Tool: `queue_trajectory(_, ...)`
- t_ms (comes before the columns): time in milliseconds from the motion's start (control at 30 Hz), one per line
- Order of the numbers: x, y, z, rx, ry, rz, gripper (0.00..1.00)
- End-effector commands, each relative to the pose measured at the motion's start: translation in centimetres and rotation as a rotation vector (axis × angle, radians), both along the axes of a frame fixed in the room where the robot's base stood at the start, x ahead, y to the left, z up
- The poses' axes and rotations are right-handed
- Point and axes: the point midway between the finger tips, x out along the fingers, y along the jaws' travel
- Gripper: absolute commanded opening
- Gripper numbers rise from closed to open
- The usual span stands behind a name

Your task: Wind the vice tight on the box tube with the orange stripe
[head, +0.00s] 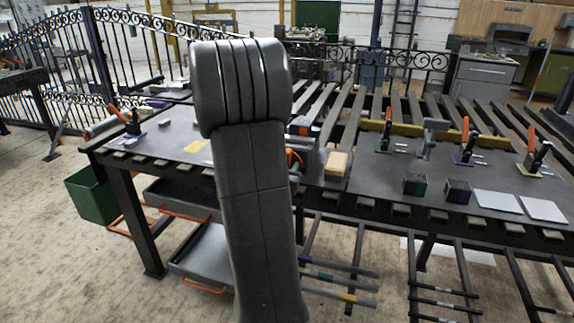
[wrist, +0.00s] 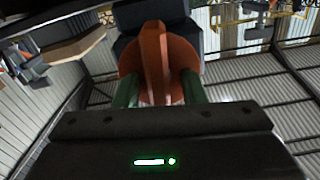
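In the wrist view my gripper (wrist: 160,88) has two green fingers, one on each side of an orange-red round wheel or knob (wrist: 153,55) with a raised middle ridge. The fingers overlap the wheel's lower edges; whether they press on it I cannot tell. A dark block stands behind the wheel. In the head view my arm covers the middle of the bench, and only a slice of the orange wheel (head: 294,159) shows at its right edge. The vice jaws and any tube in them are hidden. No orange-striped tube can be made out clearly.
The dark bench (head: 400,177) carries orange-handled toggle clamps (head: 465,140), a tan block (head: 337,162), two dark cubes (head: 457,191) and pale plates (head: 497,201). Tubes with purple, teal and yellow bands (head: 347,297) lie on a low rack. A green bin (head: 92,195) stands left.

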Motion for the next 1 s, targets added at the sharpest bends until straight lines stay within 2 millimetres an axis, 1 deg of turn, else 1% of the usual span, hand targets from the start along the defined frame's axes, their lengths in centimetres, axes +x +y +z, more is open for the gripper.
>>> queue_trajectory(267, -0.1, 0.0, -0.1, -0.001, 0.001, 0.0, 0.38)
queue_trajectory(367, -0.5, 0.2, -0.1, -0.002, 0.001, 0.001, 0.38)
queue_trajectory(433, -1.3, 0.5, -0.1, -0.001, 0.002, 0.003, 0.38)
queue_trajectory(567, -3.7, 1.4, -0.1, -0.001, 0.002, 0.005, 0.38)
queue_trajectory(700, -7.0, 2.5, 0.0, 0.0, 0.0, 0.006, 0.38)
queue_trajectory(800, -9.0, 3.1, 0.0, 0.0, 0.0, 0.005, 0.38)
queue_trajectory(900, -10.7, 3.6, 0.0, -0.001, 0.001, 0.005, 0.38)
queue_trajectory(1000, -11.8, 4.0, 0.0, 0.0, 0.0, 0.004, 0.38)
